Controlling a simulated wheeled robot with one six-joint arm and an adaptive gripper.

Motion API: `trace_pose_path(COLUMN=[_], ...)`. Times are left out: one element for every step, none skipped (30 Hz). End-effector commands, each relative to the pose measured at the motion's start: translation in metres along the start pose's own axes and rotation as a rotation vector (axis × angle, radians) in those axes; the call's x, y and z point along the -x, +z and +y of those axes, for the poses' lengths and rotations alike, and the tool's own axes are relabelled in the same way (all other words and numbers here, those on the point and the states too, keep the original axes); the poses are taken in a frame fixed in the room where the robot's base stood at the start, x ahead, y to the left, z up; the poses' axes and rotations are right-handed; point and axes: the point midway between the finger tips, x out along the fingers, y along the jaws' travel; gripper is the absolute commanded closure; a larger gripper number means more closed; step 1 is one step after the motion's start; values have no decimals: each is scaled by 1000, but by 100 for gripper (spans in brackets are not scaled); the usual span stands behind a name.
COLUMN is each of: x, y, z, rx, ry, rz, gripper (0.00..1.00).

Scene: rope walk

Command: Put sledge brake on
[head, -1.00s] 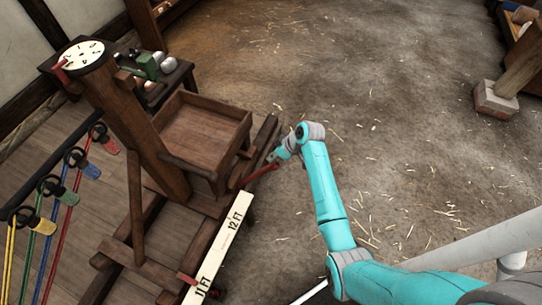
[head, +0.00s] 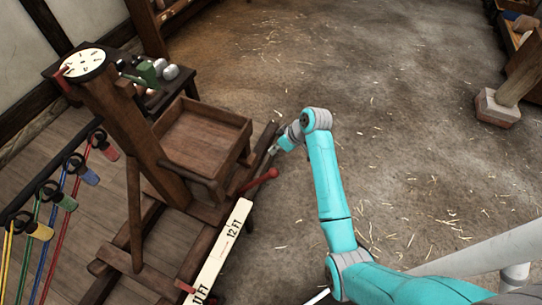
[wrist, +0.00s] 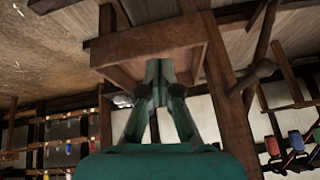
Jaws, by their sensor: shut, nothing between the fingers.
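The sledge (head: 206,212) is a dark wooden frame with a post and an open box (head: 205,138), at the left of the head view. A red-handled lever (head: 260,181), which looks like the sledge brake, sticks out from its near right side by the white ruler board, pointing right and slightly up. My gripper (head: 274,150) is shut and empty, just above the lever's red end and right of the box; it looks apart from the lever. In the wrist view, my gripper (wrist: 163,75) shows in front of the wooden box (wrist: 150,48). I cannot make out the red handle there.
The ruler board (head: 222,250) marked 11 FT and 12 FT lies along the sledge's right side. Coloured ropes (head: 62,210) hang at the left. A small dark table (head: 180,88) stands behind. The straw-strewn floor right of my arm is clear up to a post base (head: 497,107).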

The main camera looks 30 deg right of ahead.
Motion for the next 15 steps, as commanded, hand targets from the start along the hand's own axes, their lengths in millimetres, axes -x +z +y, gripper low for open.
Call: trace_pose_path(x=[8,12,17,20,23,25,27,28,30,30,31,31,31,31,31], y=[-1,-2,-2,-2,-2,-3,-3,-3,-3,-3,-3,-3,-3,-3,-3], z=[0,0,0,0,0,0,0,0,0,0,0,0,0,0,0], rx=[1,1,1,2,2,2,1,1,1,1,1,1,1,1,2], ry=[2,2,1,1,1,1,1,1,0,0,0,0,0,0,0], rz=[1,2,2,1,2,2,2,1,1,1,1,1,1,1,1], gripper=[100,100,100,100,100,100,100,100,100,100,100,100,100,100,100])
